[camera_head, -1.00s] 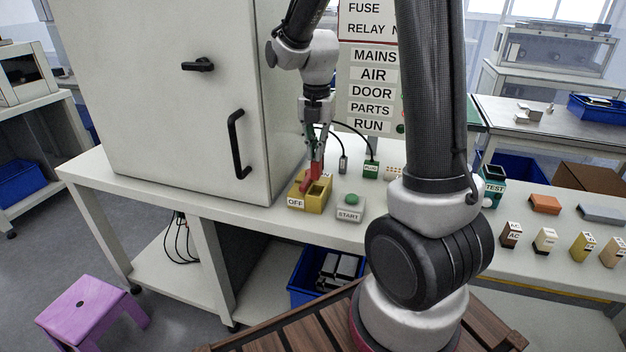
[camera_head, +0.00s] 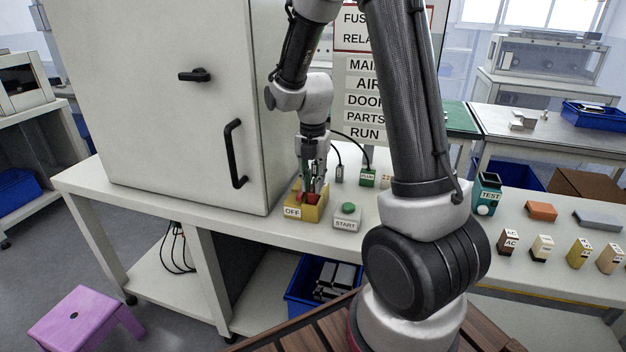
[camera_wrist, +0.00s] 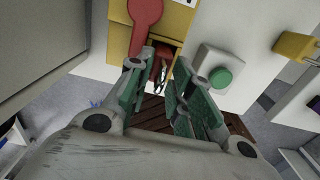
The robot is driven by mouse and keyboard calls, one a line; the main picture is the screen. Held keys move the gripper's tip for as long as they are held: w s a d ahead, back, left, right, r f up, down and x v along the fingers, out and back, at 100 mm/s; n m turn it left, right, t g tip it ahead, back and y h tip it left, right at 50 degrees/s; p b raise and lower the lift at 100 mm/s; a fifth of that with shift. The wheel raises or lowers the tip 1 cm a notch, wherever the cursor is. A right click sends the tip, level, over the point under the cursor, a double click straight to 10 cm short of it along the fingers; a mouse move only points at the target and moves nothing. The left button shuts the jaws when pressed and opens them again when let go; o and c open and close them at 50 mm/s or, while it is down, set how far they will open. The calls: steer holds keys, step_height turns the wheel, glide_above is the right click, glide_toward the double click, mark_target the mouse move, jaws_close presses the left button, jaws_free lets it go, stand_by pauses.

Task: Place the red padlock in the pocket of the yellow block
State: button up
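The yellow block (camera_head: 302,212) with an OFF label sits on the bench in front of the cabinet. It also shows at the top of the wrist view (camera_wrist: 183,18). The red padlock (camera_wrist: 163,52) is at the block's pocket, its metal shackle pointing toward my gripper. A red lever with a round end (camera_wrist: 145,12) lies beside it on the block. My gripper (camera_wrist: 165,62) is low over the block, its green-padded fingers apart on either side of the padlock, with gaps visible. My gripper (camera_head: 312,187) hides part of the pocket in the head view, so how deep the padlock sits is unclear.
A grey START box with a green button (camera_head: 346,216) stands close to the block's right. The cabinet (camera_head: 165,110) rises close on the left. A green PLUG box (camera_head: 367,178) with a cable is behind. Small labelled blocks stand farther right.

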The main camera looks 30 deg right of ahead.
step_height(320, 180, up, 12)
steer(key=s+r+m+t, duration=0.2)
steer(key=s+r+m, duration=0.1)
steer(key=s+m, duration=0.7)
steer(key=s+d+r+m+t, duration=0.1)
steer(key=s+r+m, duration=0.3)
steer(key=s+m, duration=0.7)
steer(key=m+t, duration=0.1)
steer(key=m, duration=0.5)
steer(key=shift+s+r, duration=0.3)
steer(key=shift+d, duration=0.1)
stand_by(0.5)
